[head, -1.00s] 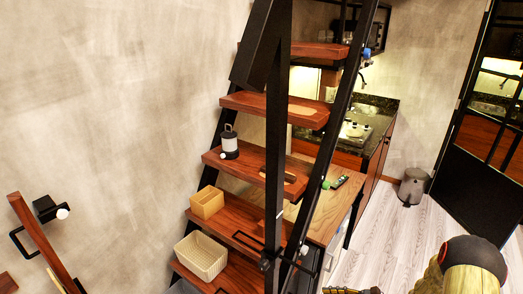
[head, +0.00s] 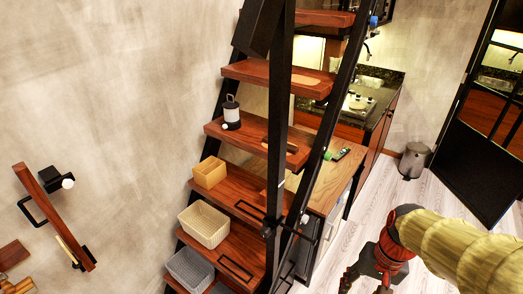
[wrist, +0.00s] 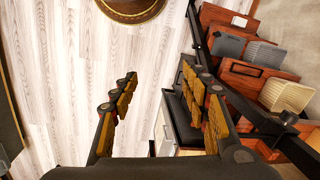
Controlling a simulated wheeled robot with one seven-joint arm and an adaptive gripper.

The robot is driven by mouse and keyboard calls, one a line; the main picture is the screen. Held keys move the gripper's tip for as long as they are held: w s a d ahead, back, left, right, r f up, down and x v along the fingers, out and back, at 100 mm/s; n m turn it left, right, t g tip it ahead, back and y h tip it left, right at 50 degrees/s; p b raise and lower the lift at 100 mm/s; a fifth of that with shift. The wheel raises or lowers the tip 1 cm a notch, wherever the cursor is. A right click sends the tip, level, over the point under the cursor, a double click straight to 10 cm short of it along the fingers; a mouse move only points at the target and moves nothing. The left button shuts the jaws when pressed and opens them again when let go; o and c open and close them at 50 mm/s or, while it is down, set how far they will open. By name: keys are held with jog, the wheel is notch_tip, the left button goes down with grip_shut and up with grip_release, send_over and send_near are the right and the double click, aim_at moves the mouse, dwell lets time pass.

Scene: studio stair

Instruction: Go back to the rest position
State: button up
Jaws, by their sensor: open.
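My gripper (head: 366,284) shows at the lower right of the head view, over the light wood floor and cut by the bottom edge. In the wrist view, my gripper (wrist: 156,78) has its two padded fingers spread wide, with nothing between them. It is apart from the wooden stair (head: 242,187), which stands to its left in the head view. My yellow-sleeved arm reaches in from the right edge.
On the stair treads are a lantern (head: 231,113), a tan box (head: 209,172), a cream basket (head: 203,224) and a grey basket (head: 190,268). Black stair rails rise beside them. A bin (head: 413,160) stands by the dark door. Floor (head: 375,207) between is clear.

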jog(key=s+a+r+n+t, duration=0.2)
jog(key=r, duration=0.4)
jog(key=s+a+r+n+t+h, duration=0.1)
jog(key=s+a+r+n+t, duration=0.1)
jog(key=r, duration=0.5)
jog(key=shift+s+a+r+t, duration=0.2)
jog(key=shift+a+t, duration=0.4)
jog(key=shift+t, duration=0.1)
